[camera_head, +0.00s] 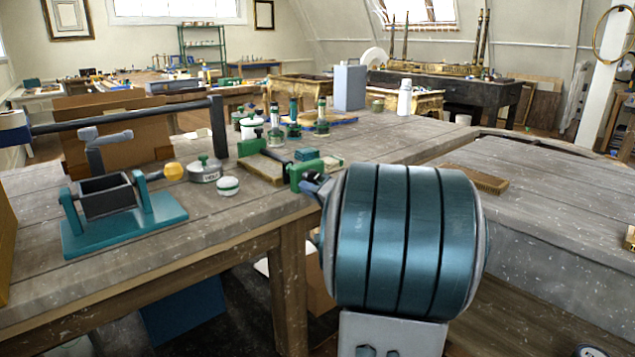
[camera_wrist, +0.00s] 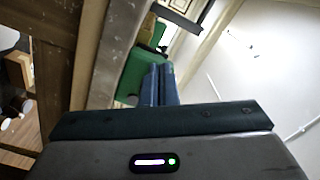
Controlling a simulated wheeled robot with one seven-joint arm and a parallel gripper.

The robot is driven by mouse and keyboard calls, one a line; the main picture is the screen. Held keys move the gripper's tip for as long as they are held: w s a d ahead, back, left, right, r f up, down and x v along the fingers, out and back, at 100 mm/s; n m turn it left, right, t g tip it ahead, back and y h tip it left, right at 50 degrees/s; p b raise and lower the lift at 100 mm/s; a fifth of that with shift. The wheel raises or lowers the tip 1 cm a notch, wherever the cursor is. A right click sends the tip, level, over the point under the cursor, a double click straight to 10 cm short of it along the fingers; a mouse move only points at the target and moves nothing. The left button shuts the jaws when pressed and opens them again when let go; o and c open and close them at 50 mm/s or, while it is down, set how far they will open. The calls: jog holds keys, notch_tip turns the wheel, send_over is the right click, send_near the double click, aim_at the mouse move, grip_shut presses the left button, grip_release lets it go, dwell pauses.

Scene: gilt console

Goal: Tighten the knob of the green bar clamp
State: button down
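The green bar clamp lies at the front edge of the wooden table in the head view. It has a dark bar, one green jaw (camera_head: 250,147) farther back and a larger green jaw (camera_head: 305,172) at the edge. That green part also shows in the wrist view (camera_wrist: 133,75), just left of my fingers. My gripper (camera_wrist: 160,70) has its two blue fingers close together, with only a thin dark line between them. Its tips are beside the green jaw. In the head view my teal arm link hides most of my gripper. I cannot make out the clamp's knob.
A teal stand with a grey box (camera_head: 105,197) is on the left of the table (camera_head: 230,235). A round tin (camera_head: 205,172), a small white-and-green jar (camera_head: 228,186) and several bottles stand near the clamp. A brush-like block (camera_head: 475,179) lies to the right, with bare wood around it.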

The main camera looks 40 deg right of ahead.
jog(key=shift+b, duration=0.35)
jog(key=shift+a+f+b, duration=0.1)
jog(key=shift+a+b, duration=0.25)
jog(key=shift+b, duration=0.1)
jog(key=s+b, duration=0.2)
jog(key=s, duration=0.4)
jog(key=shift+d, duration=0.2)
jog(key=s+a+r+n+g+y+p, duration=0.1)
jog(key=s+a+n+g+y+p, duration=0.15)
jog(key=a+g+p, duration=0.6)
jog(key=s+a+n+g+y+p, duration=0.2)
jog(key=a+n+y+p, duration=0.15)
jog(key=a, duration=1.05)
jog(key=s+a+r+n+g+h+p, duration=0.2)
jog(key=s+h+p, duration=0.1)
jog(key=s+p, duration=0.2)
jog(key=s+a+r+n+g+h+p, duration=0.1)
jog(key=s+r+n+g+h+p, duration=0.1)
jog(key=s+p, duration=0.4)
jog(key=r+n+h+p, duration=0.1)
jog(key=h+p, duration=0.1)
jog(key=shift+a+r+g+h, duration=0.15)
jog(key=shift+a+g+h, duration=0.15)
jog(key=shift+a+g, duration=0.05)
